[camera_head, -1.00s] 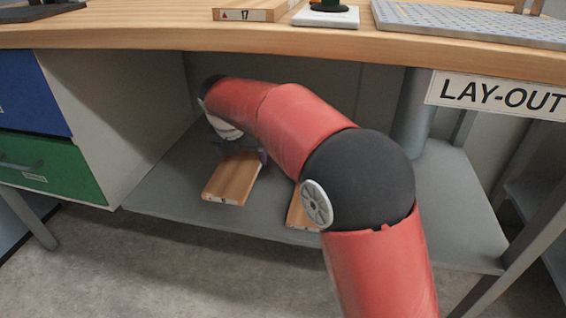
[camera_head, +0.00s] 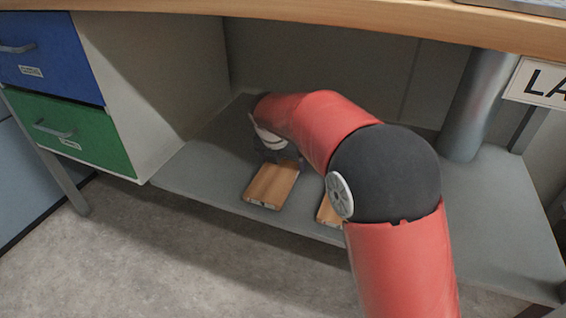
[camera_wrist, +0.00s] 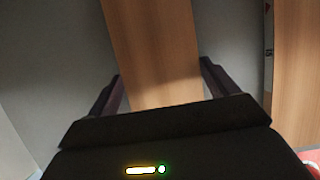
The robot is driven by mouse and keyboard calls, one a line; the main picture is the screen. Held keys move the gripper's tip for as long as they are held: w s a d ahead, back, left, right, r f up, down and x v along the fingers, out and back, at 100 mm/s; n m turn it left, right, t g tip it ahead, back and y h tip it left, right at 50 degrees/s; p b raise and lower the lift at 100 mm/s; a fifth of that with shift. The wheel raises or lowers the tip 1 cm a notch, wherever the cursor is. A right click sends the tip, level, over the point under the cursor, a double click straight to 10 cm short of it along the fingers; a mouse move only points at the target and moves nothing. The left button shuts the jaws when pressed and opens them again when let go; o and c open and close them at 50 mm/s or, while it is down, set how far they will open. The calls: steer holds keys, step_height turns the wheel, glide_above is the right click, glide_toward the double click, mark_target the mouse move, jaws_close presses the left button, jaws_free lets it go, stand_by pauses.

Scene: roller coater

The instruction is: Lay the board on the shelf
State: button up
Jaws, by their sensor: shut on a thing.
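A wooden board (camera_head: 271,185) is low over the grey shelf (camera_head: 205,180) under the bench, near its front edge. Whether it lies flat on the shelf or hovers just above it, I cannot tell. My gripper (camera_head: 277,152) is shut on the board; the head view shows it small and partly covered by my arm. In the wrist view, the fingers of my gripper (camera_wrist: 160,82) stand on both sides of the board (camera_wrist: 155,45), which runs away between them.
A second board (camera_head: 329,213) lies to the right, mostly hidden by my arm; it also shows in the wrist view (camera_wrist: 297,70). A drawer unit with a blue drawer (camera_head: 45,58) and a green drawer (camera_head: 70,135) stands left. A metal post (camera_head: 478,105) rises right. The bench top (camera_head: 330,22) is overhead.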

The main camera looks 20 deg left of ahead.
steer(key=o, duration=1)
steer(key=p+v, duration=0.2)
steer(key=v, duration=1)
steer(key=shift+p, duration=0.35)
